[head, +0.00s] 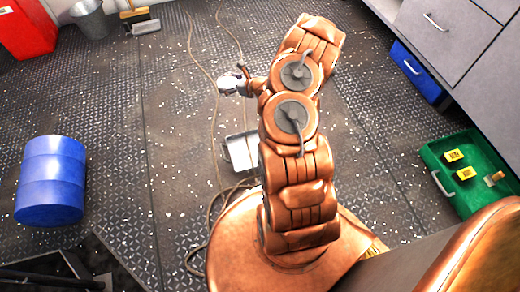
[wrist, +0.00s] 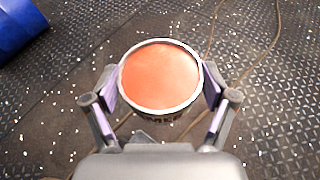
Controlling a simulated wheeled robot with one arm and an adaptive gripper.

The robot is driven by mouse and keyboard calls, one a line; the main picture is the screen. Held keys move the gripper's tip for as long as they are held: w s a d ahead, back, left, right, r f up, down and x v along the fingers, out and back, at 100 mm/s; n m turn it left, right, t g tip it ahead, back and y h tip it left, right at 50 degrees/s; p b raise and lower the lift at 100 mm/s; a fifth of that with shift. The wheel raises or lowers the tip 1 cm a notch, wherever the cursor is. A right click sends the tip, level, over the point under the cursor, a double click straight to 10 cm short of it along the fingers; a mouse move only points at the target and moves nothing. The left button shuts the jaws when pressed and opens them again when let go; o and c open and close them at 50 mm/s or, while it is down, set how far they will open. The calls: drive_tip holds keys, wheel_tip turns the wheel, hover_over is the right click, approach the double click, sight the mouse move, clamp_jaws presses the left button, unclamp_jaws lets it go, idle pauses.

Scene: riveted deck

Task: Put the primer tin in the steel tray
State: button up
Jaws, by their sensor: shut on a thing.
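The primer tin (wrist: 160,76) is a round can with a pale metal rim and an orange-red top, and part of a dark label shows on its near side. My gripper (wrist: 160,88) is shut on it, one finger on each side, and the tin looks upright. In the head view my gripper (head: 232,85) is small, left of my arm, and the tin is hard to make out there. I cannot tell how high it is above the deck. The steel tray (head: 228,152) lies on the deck, nearer to my base than the gripper, its right part hidden behind my arm.
A blue drum (head: 50,182) stands at left; it also shows in the wrist view (wrist: 18,25). Cables (head: 212,120) run along the deck by the tray.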

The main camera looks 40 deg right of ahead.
drive_tip(key=s+d+f, duration=0.3)
drive_tip(key=s+f, duration=1.1)
drive_tip(key=f, duration=0.1)
drive_tip(key=s+a+f, duration=0.1)
drive_tip(key=s+f, duration=0.3)
drive_tip(key=s, duration=0.4)
drive_tip(key=s+a+f, duration=0.2)
drive_tip(key=s+f, duration=0.3)
drive_tip(key=s, duration=0.2)
drive_tip(key=b, duration=0.2)
hover_over(248, 154)
drive_tip(key=shift+s+f, duration=0.1)
drive_tip(key=shift+f, duration=0.6)
drive_tip(key=shift+w+f, duration=0.2)
drive_tip(key=shift+f, duration=0.05)
drive_tip(key=shift+f+b, duration=0.65)
drive_tip(key=shift+f, duration=0.8)
drive_tip(key=shift+f+b, duration=0.2)
drive_tip(key=shift+b, duration=0.1)
drive_tip(key=o, duration=1.2)
drive_tip(key=shift+o, duration=0.2)
